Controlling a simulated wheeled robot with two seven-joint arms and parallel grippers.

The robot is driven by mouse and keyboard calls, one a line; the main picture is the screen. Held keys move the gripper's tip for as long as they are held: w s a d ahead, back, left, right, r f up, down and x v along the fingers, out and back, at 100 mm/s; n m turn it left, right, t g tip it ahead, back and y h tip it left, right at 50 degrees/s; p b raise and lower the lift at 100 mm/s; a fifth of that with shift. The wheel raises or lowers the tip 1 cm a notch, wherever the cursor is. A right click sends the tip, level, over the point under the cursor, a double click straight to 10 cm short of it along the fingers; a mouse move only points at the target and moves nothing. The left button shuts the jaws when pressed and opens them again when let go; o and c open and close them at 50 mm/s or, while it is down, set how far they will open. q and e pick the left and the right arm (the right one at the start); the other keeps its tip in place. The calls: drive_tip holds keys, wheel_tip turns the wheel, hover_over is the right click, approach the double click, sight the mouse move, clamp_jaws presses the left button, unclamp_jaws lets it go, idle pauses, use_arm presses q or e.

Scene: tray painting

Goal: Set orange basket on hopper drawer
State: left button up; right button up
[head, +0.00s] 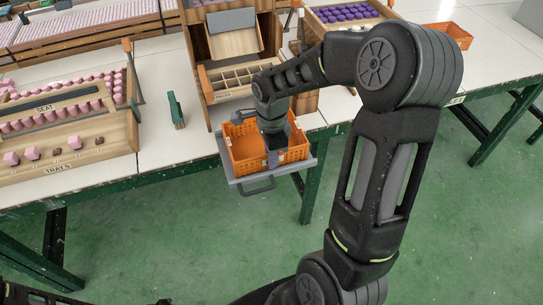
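The orange basket (240,131) sits upright over the grey hopper drawer (235,181), which is pulled out at the table's front edge. The drawer's rim and handle show in front of and beside the basket. The wooden hopper (200,53), with a divided compartment, stands behind it. My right gripper (272,160) points down into the basket, near its front wall. The arm and wrist hide part of the basket's inside and back. I cannot tell whether the fingers are apart or pinch the wall. My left gripper is not in view.
A wooden rack (125,146) with pink pieces stands at the left. A green block (176,109) stands between it and the hopper. Another orange basket (452,33) and a box of purple pieces (345,14) are at the back right. The right tabletop has free room.

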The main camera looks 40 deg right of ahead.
drive_tip(key=shift+o, duration=1)
drive_tip(key=shift+r, duration=0.1)
wheel_tip(320, 180, up, 12)
idle(0.4)
